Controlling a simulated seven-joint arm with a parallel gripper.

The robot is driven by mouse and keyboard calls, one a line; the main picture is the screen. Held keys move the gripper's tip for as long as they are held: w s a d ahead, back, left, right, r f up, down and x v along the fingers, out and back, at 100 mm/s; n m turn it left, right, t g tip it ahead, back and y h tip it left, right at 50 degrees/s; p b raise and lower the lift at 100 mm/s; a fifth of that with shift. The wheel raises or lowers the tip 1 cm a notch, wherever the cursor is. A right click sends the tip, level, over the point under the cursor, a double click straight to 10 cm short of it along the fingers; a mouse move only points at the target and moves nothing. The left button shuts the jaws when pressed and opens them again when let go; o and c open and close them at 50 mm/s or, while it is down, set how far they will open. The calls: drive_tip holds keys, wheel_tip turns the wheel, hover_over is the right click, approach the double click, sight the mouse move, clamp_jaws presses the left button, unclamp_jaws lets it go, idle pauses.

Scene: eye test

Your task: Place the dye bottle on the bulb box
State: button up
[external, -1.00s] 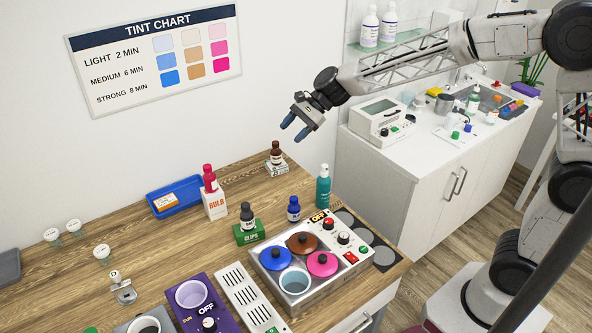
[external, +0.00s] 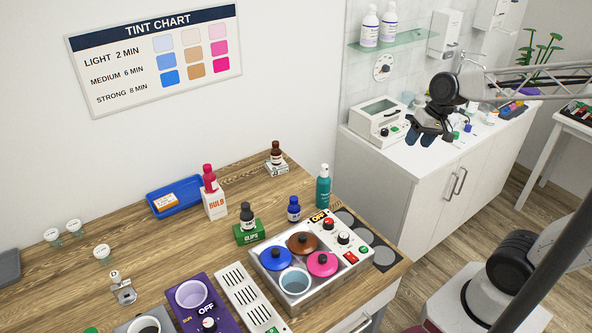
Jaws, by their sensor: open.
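The bulb box (external: 215,206) is a white box with red lettering, upright on the wooden table. A red bottle (external: 210,180) stands on top of it. Other small dye-type bottles are a black one (external: 247,217) on the green clips box (external: 249,235), a blue one (external: 294,210) on the table, and a brown one (external: 276,153) on a small white box (external: 277,168). I cannot tell which is the task's dye bottle. My gripper (external: 421,138) is open and empty, in front of the white side counter in the picture, far right of the bulb box.
A blue tray (external: 156,208) lies left of the bulb box. A teal spray bottle (external: 323,188) and a metal warmer (external: 300,292) with coloured lidded pots stand to the right. A purple device (external: 185,316) and a white strip (external: 240,290) lie in front.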

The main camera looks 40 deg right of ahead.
drive_tip(key=s+d+f+n+h, duration=0.3)
drive_tip(key=s+d, duration=0.5)
drive_tip(key=s, duration=0.2)
drive_tip(key=shift+s, duration=0.3)
